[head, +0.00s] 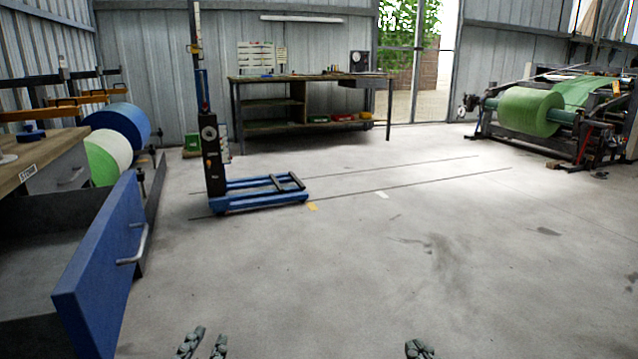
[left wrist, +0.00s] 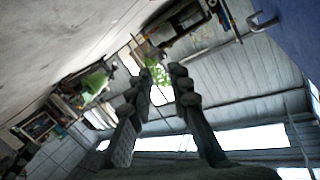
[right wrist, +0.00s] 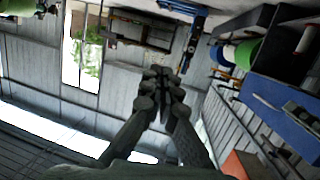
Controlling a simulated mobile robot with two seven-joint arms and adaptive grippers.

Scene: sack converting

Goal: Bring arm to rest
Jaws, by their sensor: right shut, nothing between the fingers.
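My left gripper (head: 204,342) shows at the bottom of the head view, left of the middle. Its two fingers stand apart, and in the left wrist view (left wrist: 163,82) there is a gap between them with nothing in it. My right gripper (head: 419,349) is at the bottom edge of the head view, right of the middle. In the right wrist view (right wrist: 162,76) its fingers are together and hold nothing. Both grippers are over bare floor in the head view, and no object touches them.
A blue drawer front (head: 98,266) with a metal handle stands open at the left. A blue lifting trolley (head: 262,194) is on the floor ahead. A workbench (head: 310,78) stands at the back wall, and a machine with a green roll (head: 530,110) at the right. The middle floor is clear.

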